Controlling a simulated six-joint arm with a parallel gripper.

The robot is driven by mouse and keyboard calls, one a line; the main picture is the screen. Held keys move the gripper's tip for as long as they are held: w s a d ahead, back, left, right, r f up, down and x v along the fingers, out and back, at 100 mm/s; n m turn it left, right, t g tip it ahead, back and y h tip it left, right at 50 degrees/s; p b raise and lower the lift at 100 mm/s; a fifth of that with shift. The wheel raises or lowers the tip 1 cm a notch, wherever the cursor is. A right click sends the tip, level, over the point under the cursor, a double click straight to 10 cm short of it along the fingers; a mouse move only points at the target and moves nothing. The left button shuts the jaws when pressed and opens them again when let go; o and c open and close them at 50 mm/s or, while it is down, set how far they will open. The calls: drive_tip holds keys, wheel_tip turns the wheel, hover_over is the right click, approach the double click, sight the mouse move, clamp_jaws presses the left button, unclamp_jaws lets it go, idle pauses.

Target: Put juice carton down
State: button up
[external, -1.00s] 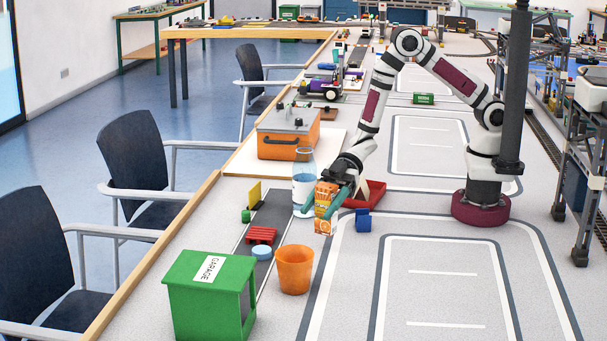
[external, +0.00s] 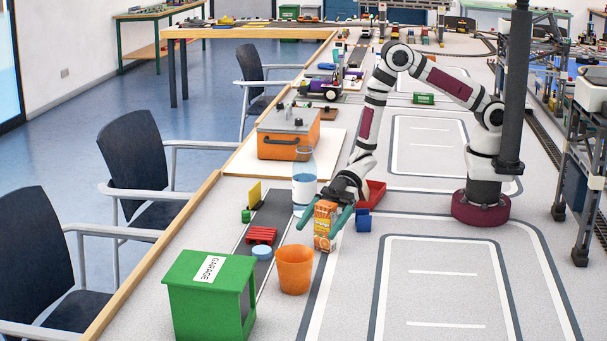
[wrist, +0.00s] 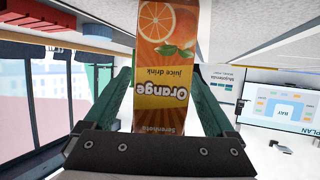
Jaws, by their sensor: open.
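The orange juice carton (external: 324,228) stands upright on the table, between the bottle and the blue block. My gripper (external: 326,228) is open around it, with one green finger on each side. In the wrist view the carton (wrist: 165,75) fills the middle, its printed text upside down. The gripper's green fingers (wrist: 160,95) stand apart from the carton's sides, with gaps showing on both sides.
A clear bottle (external: 304,185) stands just behind the carton. An orange cup (external: 295,270) is in front-left. A blue block (external: 363,221) and a red tray (external: 376,190) are to the right. The green garage (external: 210,295) is at front left. Table at front right is clear.

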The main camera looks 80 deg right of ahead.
drive_tip(key=shift+r, duration=0.2)
drive_tip(key=v, duration=1.2)
